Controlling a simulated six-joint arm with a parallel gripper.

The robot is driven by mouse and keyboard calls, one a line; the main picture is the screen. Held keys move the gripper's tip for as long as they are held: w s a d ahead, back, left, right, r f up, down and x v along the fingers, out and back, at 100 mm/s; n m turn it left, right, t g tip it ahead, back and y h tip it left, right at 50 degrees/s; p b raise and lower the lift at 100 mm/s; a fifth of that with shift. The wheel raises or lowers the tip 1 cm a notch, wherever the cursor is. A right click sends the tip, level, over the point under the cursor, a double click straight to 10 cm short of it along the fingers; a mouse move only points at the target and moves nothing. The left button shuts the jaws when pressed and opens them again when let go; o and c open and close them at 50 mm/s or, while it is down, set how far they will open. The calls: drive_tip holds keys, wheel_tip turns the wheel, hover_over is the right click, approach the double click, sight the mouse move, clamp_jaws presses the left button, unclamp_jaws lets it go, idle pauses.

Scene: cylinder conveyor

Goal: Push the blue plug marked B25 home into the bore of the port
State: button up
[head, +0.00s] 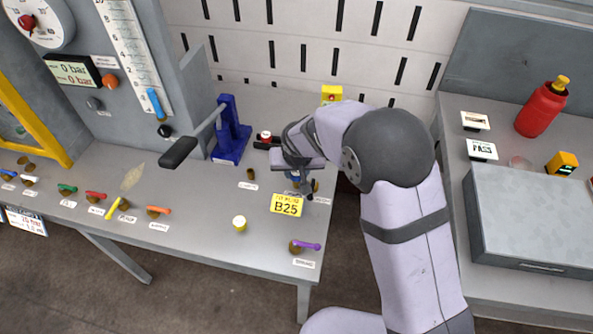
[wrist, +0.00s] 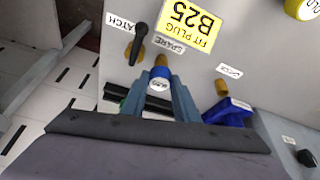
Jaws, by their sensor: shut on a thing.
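My gripper (head: 295,174) is over the bench just behind the yellow plate marked B25 (head: 286,205). In the wrist view my gripper (wrist: 160,84) has its two blue-grey fingers shut on the blue plug (wrist: 160,73), whose pale round face has a mark too small to read. A brass fitting (wrist: 161,60), seemingly the port, shows just beyond the plug, in line with it. The plug hides the bore, so I cannot tell how deep the plug sits. The plate (wrist: 190,27) also shows in the wrist view, beside a SPARE label.
A black latch lever (wrist: 137,42) stands close beside the fitting. A blue stand with a black-handled lever (head: 231,140) is left of my gripper. A yellow, white-topped cylinder (head: 239,224) and a purple-handled valve (head: 305,246) are nearer the front. A grey case (head: 535,215) lies right.

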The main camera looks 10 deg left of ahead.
drive_tip(key=shift+f, duration=0.4)
drive_tip(key=o, duration=1.1)
drive_tip(key=shift+o, duration=0.2)
drive_tip(key=shift+r, duration=0.1)
drive_tip(key=b+v, duration=0.1)
drive_tip(key=v, duration=0.6)
drive_tip(key=shift+b, duration=0.3)
drive_tip(key=shift+s, duration=0.1)
drive_tip(key=s+d+r+m+g+p, duration=0.1)
drive_tip(key=s+d+g+p, duration=0.1)
drive_tip(key=s+d, duration=0.8)
drive_tip(key=s+d+r+m+g+h+p, duration=0.1)
drive_tip(key=s+d+r+m+g+p, duration=0.1)
drive_tip(key=s+d, duration=0.8)
drive_tip(key=d+p, duration=0.1)
drive_tip(key=d, duration=0.5)
drive_tip(key=shift+s+d+r, duration=0.15)
drive_tip(key=shift+s+d, duration=0.05)
drive_tip(key=shift+d, duration=0.1)
